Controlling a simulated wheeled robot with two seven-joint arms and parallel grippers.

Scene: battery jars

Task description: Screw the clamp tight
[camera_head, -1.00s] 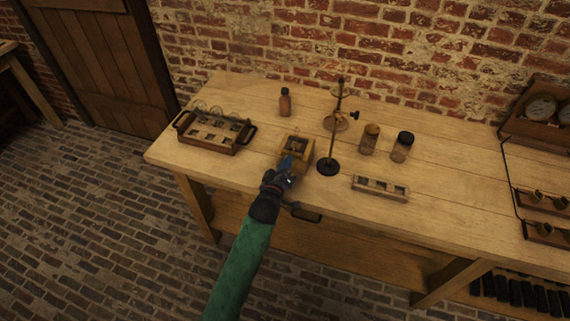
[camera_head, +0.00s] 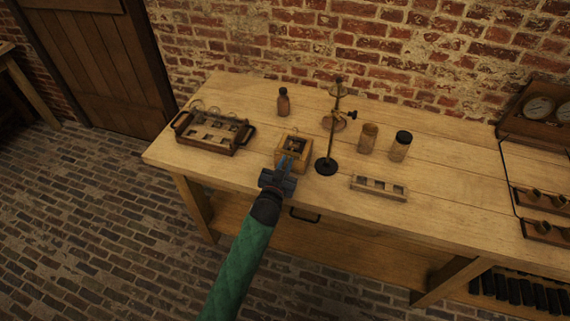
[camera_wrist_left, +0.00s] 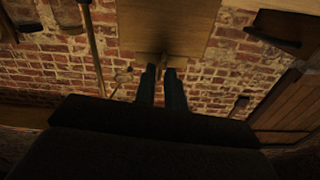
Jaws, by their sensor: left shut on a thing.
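A small wooden box (camera_head: 301,159) with an open top stands near the front edge of the workbench. My left gripper (camera_head: 285,163) reaches up to the front of this box. In the left wrist view, the fingers (camera_wrist_left: 164,72) are shut on a small brass-coloured piece (camera_wrist_left: 168,59), which sits at the edge of a wooden face (camera_wrist_left: 165,22). The piece looks like a screw handle, but the fingers partly hide it. I cannot tell how tight it is. My right gripper is not in view.
A ring stand (camera_head: 328,166) stands just right of the box. A wooden carrier (camera_head: 208,146) with handles is to the left, and a brown bottle (camera_head: 284,105) behind. Two jars, an open one (camera_head: 367,140) and a black-lidded one (camera_head: 400,147), and a slotted rack (camera_head: 379,188) are right.

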